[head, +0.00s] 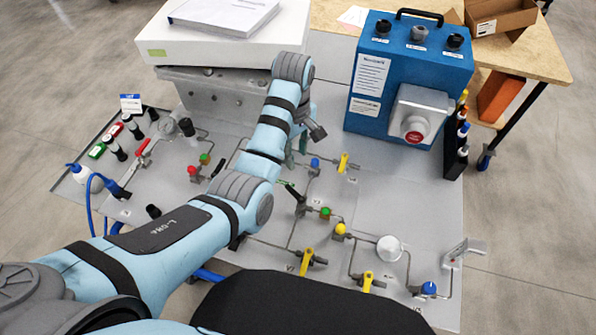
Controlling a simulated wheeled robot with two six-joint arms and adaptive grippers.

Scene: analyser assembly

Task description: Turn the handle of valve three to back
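The grey panel (420,215) carries pipes and several valves. Yellow handles show at the upper middle (343,162), at the lower middle (307,262) and at the lower right (368,282). The labels are too small to read surely, so I cannot tell which valve is number three. My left arm reaches across the panel. Its gripper (301,143) points down above the upper middle, left of the upper yellow handle, mostly hidden by the arm. Its opening cannot be made out. My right gripper is out of view.
A blue box (408,75) with a red button stands at the back right. A white case (220,50) with a book on top stands at the back left. A small bottle (82,174) and several cylinders stand at left. The panel's right side has free room.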

